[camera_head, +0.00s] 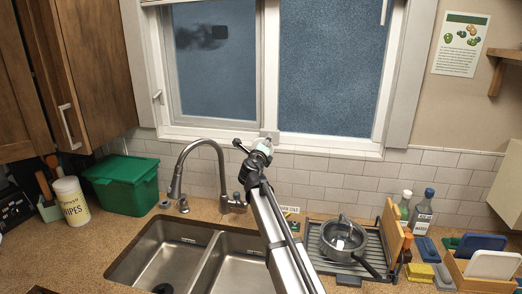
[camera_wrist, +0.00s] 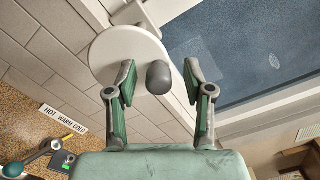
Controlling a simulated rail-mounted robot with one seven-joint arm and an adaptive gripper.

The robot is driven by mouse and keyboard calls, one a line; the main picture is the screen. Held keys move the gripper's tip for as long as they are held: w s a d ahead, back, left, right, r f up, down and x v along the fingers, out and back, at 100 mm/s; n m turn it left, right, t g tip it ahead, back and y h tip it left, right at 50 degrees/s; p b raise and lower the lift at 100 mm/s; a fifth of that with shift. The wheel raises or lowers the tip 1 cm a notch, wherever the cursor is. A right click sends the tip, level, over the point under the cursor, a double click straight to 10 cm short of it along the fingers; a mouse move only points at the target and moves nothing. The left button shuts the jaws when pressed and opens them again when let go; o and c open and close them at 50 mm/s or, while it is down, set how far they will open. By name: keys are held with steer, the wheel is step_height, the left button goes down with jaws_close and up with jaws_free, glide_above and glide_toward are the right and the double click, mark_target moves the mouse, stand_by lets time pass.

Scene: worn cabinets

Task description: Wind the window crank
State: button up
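The window crank shows in the wrist view as a white round disc (camera_wrist: 112,48) with a dark grey rounded knob (camera_wrist: 159,78) in front of it. My gripper (camera_wrist: 160,70) is open, with one green-padded finger on each side of the knob. A gap shows between the knob and each finger. In the head view my gripper (camera_head: 259,146) is at the bottom of the window (camera_head: 331,75), near the middle of its sill. It largely hides the crank there, and the crank's handle angle cannot be told.
A faucet (camera_head: 207,143) and sink (camera_head: 165,259) are left of my arm. A drying rack (camera_head: 372,256) with a pot (camera_head: 343,238) is on the right. A green bin (camera_head: 122,184) stands at left. Bottles (camera_head: 422,213) stand at right by the tiled wall.

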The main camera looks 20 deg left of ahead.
steer(key=shift+s, duration=0.1)
steer(key=s, duration=0.5)
steer(key=shift+d, duration=0.3)
stand_by(0.3)
